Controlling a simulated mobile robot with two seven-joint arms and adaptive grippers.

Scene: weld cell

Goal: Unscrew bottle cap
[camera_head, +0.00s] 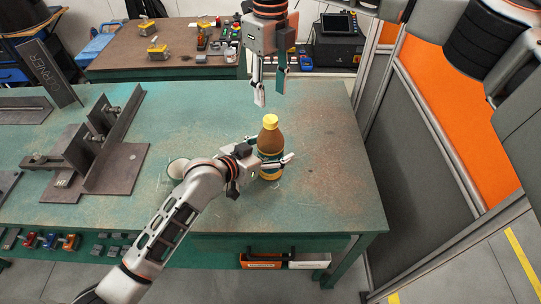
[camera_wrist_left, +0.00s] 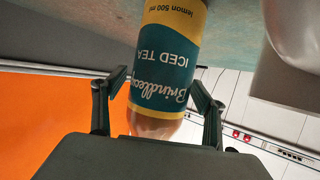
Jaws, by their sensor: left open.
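A brown iced tea bottle (camera_head: 271,141) with a yellow cap (camera_head: 270,121) stands upright on the green table. Its teal and yellow label (camera_wrist_left: 168,55) shows in the left wrist view, upside down there. My left gripper (camera_head: 279,162) is low at the bottle's side, its fingers open with the bottle between them. In the left wrist view a finger lies on each side of the bottle; I cannot tell whether they touch it. The cap is out of that view. My right gripper (camera_head: 271,92) points down above and slightly behind the cap, its fingers apart and empty.
A round whitish thing (camera_head: 177,168) stands left of the bottle, partly behind my left arm. A steel angle fixture (camera_head: 118,165) occupies the table's left. The green table (camera_head: 330,185) is clear right of the bottle. A grey and orange partition (camera_head: 415,140) stands beyond its right edge.

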